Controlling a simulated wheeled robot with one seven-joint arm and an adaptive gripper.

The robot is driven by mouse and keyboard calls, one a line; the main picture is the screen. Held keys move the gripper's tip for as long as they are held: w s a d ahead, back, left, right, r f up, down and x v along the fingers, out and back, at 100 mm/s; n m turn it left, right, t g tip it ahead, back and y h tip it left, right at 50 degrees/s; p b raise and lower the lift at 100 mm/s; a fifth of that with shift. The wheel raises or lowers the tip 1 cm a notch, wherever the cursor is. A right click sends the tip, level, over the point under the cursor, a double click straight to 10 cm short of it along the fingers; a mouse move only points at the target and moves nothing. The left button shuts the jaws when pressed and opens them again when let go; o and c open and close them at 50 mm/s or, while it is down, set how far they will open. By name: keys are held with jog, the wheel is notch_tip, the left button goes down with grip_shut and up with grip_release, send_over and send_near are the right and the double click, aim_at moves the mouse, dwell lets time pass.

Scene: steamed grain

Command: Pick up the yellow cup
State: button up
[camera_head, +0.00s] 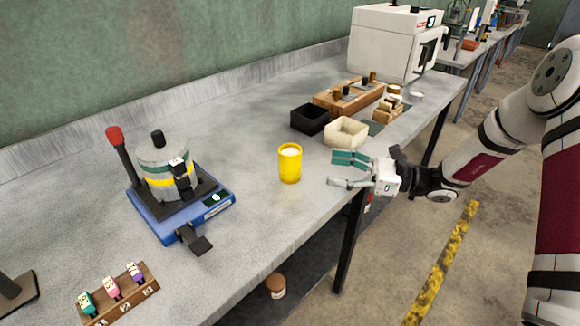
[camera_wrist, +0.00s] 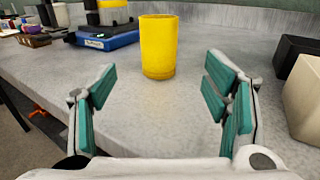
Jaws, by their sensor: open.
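The yellow cup (camera_head: 290,165) stands upright on the grey bench, near its front edge. It has something white inside its top. My gripper (camera_head: 350,170) is to the right of the cup, apart from it, with its teal-padded fingers spread and pointing toward it. In the wrist view the cup (camera_wrist: 158,48) is centred beyond the two open fingers of my gripper (camera_wrist: 165,98). Nothing is between the fingers.
A blue-based device (camera_head: 205,212) with a metal pot stands left of the cup. A black bin (camera_head: 310,119) and a cream bin (camera_head: 346,132) stand behind and to the right. A wooden rack (camera_head: 127,292) is at front left. The bench around the cup is clear.

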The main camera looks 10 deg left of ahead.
aim_at(289, 161)
jog(key=a, duration=0.4)
jog(key=w+a, duration=0.1)
jog(key=a, duration=0.7)
jog(key=shift+w, duration=0.35)
jog(key=shift+r, duration=0.1)
grip_shut()
